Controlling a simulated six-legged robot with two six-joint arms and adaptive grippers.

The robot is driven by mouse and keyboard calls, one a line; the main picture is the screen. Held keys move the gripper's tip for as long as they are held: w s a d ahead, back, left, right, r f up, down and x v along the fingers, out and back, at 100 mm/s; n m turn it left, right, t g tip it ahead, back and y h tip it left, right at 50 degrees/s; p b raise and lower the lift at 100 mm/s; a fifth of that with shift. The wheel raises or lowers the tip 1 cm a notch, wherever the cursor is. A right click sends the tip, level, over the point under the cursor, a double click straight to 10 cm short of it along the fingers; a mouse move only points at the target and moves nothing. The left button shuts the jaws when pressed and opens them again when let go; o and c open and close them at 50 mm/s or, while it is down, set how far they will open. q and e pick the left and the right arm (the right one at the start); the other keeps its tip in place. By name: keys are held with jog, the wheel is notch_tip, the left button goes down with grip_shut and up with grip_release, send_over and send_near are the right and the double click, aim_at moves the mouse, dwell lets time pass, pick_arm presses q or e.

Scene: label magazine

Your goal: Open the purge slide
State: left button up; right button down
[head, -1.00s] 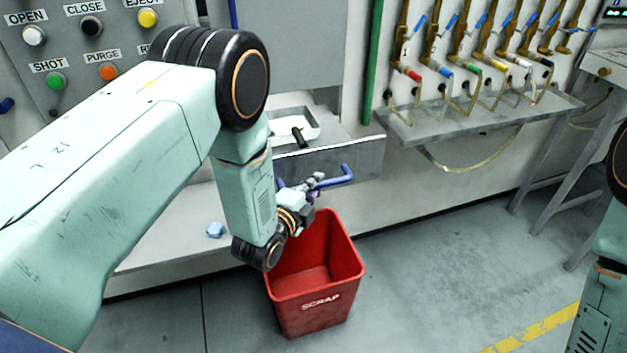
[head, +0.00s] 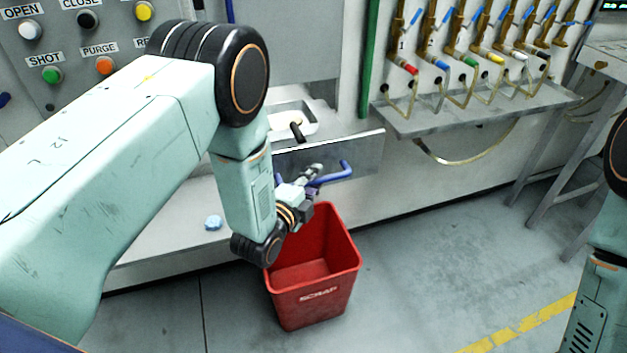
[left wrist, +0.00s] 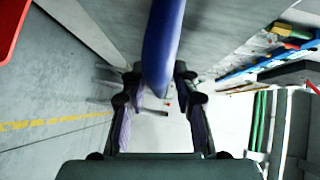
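The purge slide appears as a grey front panel (head: 350,150) on the machine, below the spout area, with a blue bar handle (head: 333,176). My left gripper (head: 314,178) is at the left part of this handle, partly hiding it. In the left wrist view, the blue handle (left wrist: 163,50) reaches down between the two fingertips of my left gripper (left wrist: 160,82). The fingers stand apart on either side of it, and I see no clear grip on it. My right gripper is out of view; only part of my right arm shows at the right edge.
A red scrap bin (head: 315,290) stands on the floor just below the left gripper. A shelf (head: 470,110) with hoses is at the right. The floor right of the bin is clear.

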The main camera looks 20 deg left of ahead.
pick_arm(q)
jog(key=shift+o, duration=0.3)
jog(key=shift+s, duration=0.1)
jog(key=v, duration=1.2)
jog(key=s+a+f+n+g+y, duration=0.2)
jog(key=s+f+n+g, duration=0.6)
jog(key=s+f+n, duration=0.4)
jog(key=s+a+f+n+g, duration=0.1)
jog(key=s+n+g, duration=0.1)
jog(key=s, duration=0.4)
jog(key=s+f+n+g+y, duration=0.1)
jog(key=s+n+g, duration=0.1)
jog(key=s, duration=0.4)
jog(key=s+a+f+n+g, duration=0.1)
jog(key=s+f+n+g, duration=0.1)
jog(key=s, duration=0.4)
jog(key=shift+a+n+g, duration=0.3)
jog(key=shift+n+g, duration=0.2)
jog(key=shift+g, duration=0.5)
